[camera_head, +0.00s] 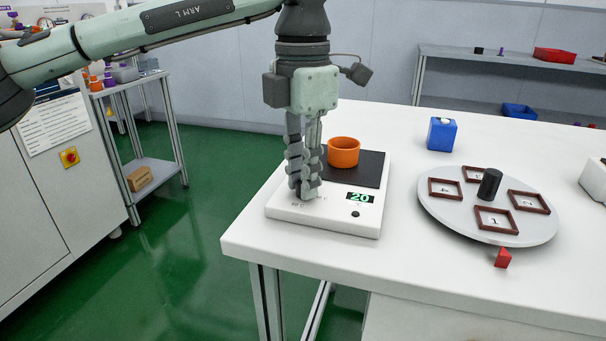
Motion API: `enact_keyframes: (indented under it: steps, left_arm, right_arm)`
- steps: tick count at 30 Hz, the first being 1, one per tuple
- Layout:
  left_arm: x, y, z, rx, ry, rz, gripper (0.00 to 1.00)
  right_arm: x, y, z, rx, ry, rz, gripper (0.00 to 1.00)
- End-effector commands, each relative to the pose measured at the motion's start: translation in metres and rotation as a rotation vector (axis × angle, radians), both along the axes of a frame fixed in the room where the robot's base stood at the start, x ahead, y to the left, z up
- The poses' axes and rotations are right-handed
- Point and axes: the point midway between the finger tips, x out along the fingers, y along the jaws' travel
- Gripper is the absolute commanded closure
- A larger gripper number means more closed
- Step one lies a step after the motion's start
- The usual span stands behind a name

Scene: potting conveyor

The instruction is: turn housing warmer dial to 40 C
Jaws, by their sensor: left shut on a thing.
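The housing warmer (330,221) is a white box with a black plate (370,166) on the table's near left part. An orange round housing (343,155) stands on the plate. Its green display (360,197) reads 20. My left gripper (305,192) points straight down onto the front left of the warmer's top, with its fingers shut on the dial. The fingers hide the dial and most of the scale marks around it. A small black button (355,214) sits below the display. My right gripper is out of view.
Right of the warmer stands a grey turntable (456,217) with several brown frames and a black cylinder (489,184). A blue block (441,134) is behind it, and a red wedge (503,258) lies in front. The white table (400,270) is clear between warmer and turntable.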

Motion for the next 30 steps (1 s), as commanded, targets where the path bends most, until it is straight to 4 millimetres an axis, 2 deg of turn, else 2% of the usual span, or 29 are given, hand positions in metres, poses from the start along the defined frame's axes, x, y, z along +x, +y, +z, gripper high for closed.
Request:
enact_keyframes:
  steps: [12,28,29,30]
  left_arm:
    - [-0.0001,0.0009,-0.0005,0.003,0.003,-0.178,1.0]
    - [0.0002,0.0013,-0.0004,0.003,0.002,-0.198,1.0]
    - [0.0002,0.0013,-0.0004,0.003,0.002,-0.198,0.78]
    - [0.0002,0.0013,-0.0004,0.003,0.002,-0.198,0.73]
  right_arm:
    - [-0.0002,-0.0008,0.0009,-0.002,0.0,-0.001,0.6]
    - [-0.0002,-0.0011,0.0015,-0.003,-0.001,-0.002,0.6]
    - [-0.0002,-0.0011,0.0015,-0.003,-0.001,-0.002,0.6]
    - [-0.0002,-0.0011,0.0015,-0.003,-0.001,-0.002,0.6]
